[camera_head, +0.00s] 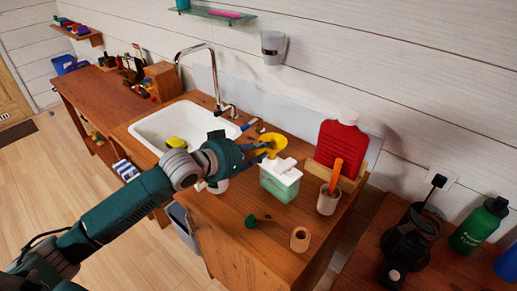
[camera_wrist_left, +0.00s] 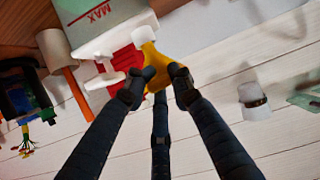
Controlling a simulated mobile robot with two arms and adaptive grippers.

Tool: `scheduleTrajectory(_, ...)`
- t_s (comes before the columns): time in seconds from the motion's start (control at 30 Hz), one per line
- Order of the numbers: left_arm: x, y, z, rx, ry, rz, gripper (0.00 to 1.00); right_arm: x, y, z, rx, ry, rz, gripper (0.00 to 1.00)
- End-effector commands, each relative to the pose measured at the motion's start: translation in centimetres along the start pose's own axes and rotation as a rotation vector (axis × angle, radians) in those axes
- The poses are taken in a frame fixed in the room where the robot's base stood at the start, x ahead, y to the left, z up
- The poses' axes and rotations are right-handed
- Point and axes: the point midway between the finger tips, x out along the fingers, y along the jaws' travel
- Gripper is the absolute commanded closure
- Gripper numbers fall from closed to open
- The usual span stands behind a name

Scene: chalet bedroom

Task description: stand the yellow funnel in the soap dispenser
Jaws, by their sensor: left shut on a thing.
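The yellow funnel (camera_head: 272,143) is held by my left gripper (camera_head: 256,147), at the upper back edge of the soap dispenser in the head view. The soap dispenser (camera_head: 280,184) stands upright on the wooden counter, with a white top and a pale green body. In the left wrist view, the dark fingers are shut around the funnel (camera_wrist_left: 154,66), with its narrow spout pointing towards the white top of the dispenser (camera_wrist_left: 95,14), which bears a red MAX mark. The spout looks outside the dispenser; its exact gap to the opening is unclear. My right gripper is not in view.
A small green item (camera_head: 251,221) and a wooden holder (camera_head: 300,239) lie in front. The white sink (camera_head: 160,128) and tap (camera_head: 214,75) are left.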

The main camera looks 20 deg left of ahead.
Motion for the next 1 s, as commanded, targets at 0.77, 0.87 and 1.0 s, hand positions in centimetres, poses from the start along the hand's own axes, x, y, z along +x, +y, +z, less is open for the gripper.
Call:
scheduleTrajectory(0.77,0.7,-0.1,1.6,0.000,0.000,0.000,0.97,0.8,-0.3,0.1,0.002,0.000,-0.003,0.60)
scheduleTrajectory(0.87,0.7,-0.1,1.5,0.000,0.000,0.000,0.69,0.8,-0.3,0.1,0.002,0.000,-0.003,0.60)
scheduleTrajectory(1.0,0.7,-0.1,1.5,0.000,0.001,0.000,0.55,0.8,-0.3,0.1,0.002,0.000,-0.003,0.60)
